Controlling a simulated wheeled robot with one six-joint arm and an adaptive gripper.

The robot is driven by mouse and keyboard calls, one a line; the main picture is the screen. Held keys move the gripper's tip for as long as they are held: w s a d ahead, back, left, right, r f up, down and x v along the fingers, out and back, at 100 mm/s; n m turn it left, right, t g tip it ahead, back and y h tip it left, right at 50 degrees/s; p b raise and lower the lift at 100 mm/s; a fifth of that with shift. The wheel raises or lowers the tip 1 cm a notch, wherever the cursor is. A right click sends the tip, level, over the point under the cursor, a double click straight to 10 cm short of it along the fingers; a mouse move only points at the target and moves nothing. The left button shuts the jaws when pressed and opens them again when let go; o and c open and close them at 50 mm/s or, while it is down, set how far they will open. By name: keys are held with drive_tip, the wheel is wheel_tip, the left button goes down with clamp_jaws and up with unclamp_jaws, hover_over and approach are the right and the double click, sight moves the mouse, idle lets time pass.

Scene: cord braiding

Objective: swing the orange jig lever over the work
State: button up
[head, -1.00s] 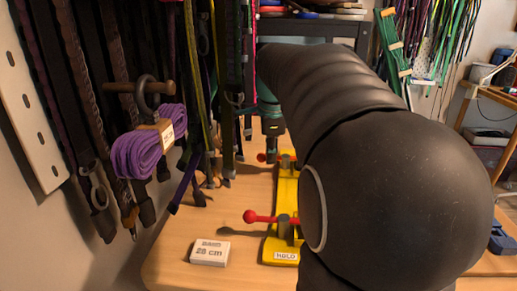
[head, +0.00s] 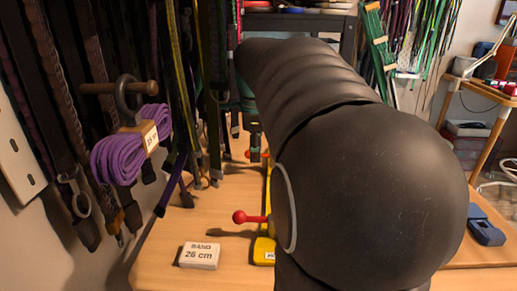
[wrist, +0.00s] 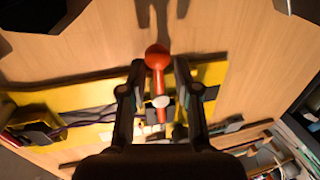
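The yellow jig (head: 263,251) lies on the wooden bench, mostly hidden behind my arm in the head view. A red-knobbed lever (head: 247,217) is at its near end, and a second red knob (head: 249,154) shows at the far end. In the wrist view the jig (wrist: 88,98) crosses the picture with dark and purple cords along it. An orange-red lever (wrist: 157,58) with a ball knob stands between my gripper's fingers (wrist: 159,68). The fingers are apart, with a gap visible on both sides of the knob. The lever's base is partly hidden by a pale round part.
A white "26 cm" card (head: 199,256) lies on the bench at front left. A purple cord bundle (head: 130,154) and many straps hang at the left. A blue object (head: 486,228) lies on the bench at right. Bare wood shows around the card.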

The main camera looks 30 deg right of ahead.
drive_tip(key=shift+d, duration=0.1)
drive_tip(key=shift+s, duration=0.1)
drive_tip(key=shift+r, duration=0.35)
drive_tip(key=v, duration=1.1)
drive_tip(key=shift+r, duration=0.1)
